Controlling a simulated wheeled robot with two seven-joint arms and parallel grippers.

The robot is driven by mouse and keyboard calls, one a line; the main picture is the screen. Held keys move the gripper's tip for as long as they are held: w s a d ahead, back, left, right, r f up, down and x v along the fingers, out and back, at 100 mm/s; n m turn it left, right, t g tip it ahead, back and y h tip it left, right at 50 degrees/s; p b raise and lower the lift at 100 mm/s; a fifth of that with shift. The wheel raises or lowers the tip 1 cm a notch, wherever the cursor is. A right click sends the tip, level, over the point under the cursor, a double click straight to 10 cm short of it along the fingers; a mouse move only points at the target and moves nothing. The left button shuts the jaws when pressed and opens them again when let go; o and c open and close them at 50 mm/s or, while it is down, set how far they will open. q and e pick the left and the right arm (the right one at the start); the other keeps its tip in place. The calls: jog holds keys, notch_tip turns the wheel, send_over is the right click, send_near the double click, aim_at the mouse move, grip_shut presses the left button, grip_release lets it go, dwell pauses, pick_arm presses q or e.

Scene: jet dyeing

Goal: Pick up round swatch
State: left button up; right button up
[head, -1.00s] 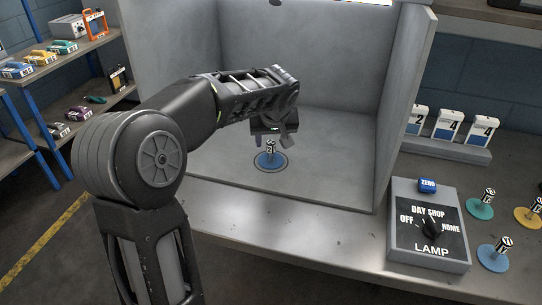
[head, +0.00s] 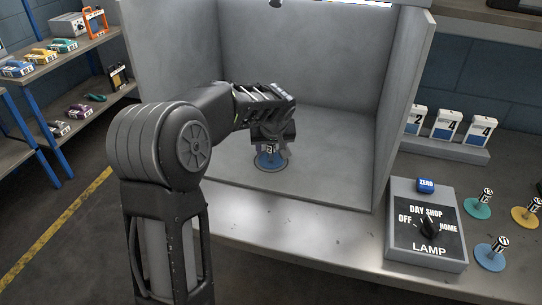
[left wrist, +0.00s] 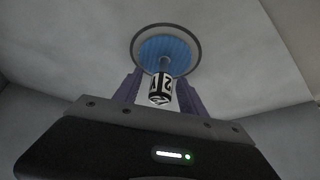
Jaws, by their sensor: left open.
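The round swatch is a blue disc (head: 270,162) with an upright post and a black-and-white labelled knob on top. It stands on the floor of the grey booth, inside a dark ring mark. In the left wrist view the blue disc (left wrist: 166,50) and its labelled knob (left wrist: 160,88) show in front of the gripper. My left gripper (head: 271,149) is at the knob, with its jaws open; in the left wrist view its purple fingers (left wrist: 158,95) stand on either side of the post and knob, apparently without closing on them. My right gripper is not in view.
Booth walls (head: 388,110) enclose the swatch on the left, back and right. A lamp control box (head: 428,225) stands at the right on the bench. More round swatches, teal (head: 478,207), yellow (head: 526,217) and blue (head: 491,259), stand beside it. Numbered cards (head: 447,126) stand behind.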

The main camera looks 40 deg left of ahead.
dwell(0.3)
pick_arm(q)
grip_shut()
dwell(0.4)
